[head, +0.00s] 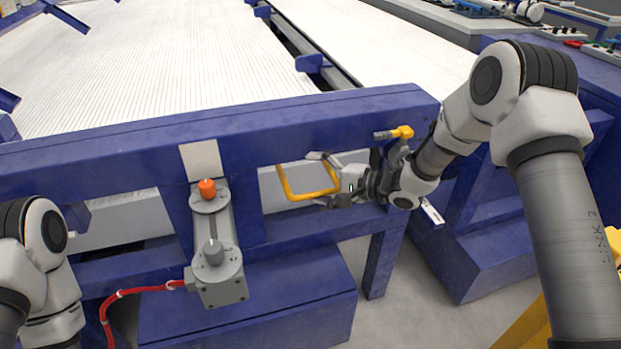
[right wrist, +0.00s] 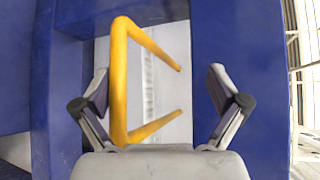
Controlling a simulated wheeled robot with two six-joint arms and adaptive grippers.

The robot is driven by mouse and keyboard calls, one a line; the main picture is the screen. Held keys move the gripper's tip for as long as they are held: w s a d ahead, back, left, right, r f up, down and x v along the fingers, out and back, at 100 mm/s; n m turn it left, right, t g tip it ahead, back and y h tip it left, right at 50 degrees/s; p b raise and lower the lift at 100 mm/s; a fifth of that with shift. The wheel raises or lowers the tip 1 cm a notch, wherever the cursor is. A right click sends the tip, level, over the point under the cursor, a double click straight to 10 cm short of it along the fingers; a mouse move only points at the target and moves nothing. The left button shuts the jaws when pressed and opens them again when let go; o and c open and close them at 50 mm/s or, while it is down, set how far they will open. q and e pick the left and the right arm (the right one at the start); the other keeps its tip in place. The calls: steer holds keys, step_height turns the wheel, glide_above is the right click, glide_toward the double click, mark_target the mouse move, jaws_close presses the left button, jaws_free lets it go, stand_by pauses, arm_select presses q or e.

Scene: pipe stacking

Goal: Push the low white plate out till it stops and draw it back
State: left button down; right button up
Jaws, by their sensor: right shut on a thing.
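The low white plate (head: 269,200) shows in the opening below the blue beam, partly hidden by the frame and my right arm. A yellow U-shaped handle (head: 284,184) stands out from its front. My left gripper is out of view; only part of my left arm shows at the lower left.
A blue beam (head: 300,125) runs across above the plate, with blue posts beside the opening. A grey device (head: 220,260) with an orange knob and a red cable stands left of the handle. A wide ribbed white bed (head: 180,60) lies behind. A blue block (head: 250,310) sits low in front.

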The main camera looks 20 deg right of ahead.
steer(key=shift+o, duration=0.2)
steer(key=shift+s+d+r+p, duration=0.2)
steer(key=shift+d+r+p, duration=0.05)
steer(key=shift+r, duration=0.4)
steer(key=shift+s+d+r+p, duration=0.15)
steer(key=shift+d+r+p, duration=0.05)
steer(key=shift+r, duration=0.4)
steer(key=shift+p+v, duration=0.8)
steer(key=shift+v, duration=0.1)
steer(key=shift+c, duration=0.4)
steer(key=v, duration=0.1)
steer(key=p+v, duration=0.2)
steer(key=v, duration=0.1)
steer(key=shift+s+a+f, duration=0.1)
steer(key=shift+s+a, duration=0.1)
steer(key=shift+s, duration=0.2)
steer(key=c, duration=0.5)
arm_select(q)
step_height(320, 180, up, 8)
steer(key=p, duration=0.2)
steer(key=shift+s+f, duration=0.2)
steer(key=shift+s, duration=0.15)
arm_select(e)
steer(key=shift+s+d+f, duration=0.2)
steer(key=shift+s+d, duration=0.25)
steer(key=shift+d, duration=0.05)
steer(key=shift+s+d+f, duration=0.2)
steer(key=shift+s+d, duration=0.25)
steer(key=shift+s, duration=0.05)
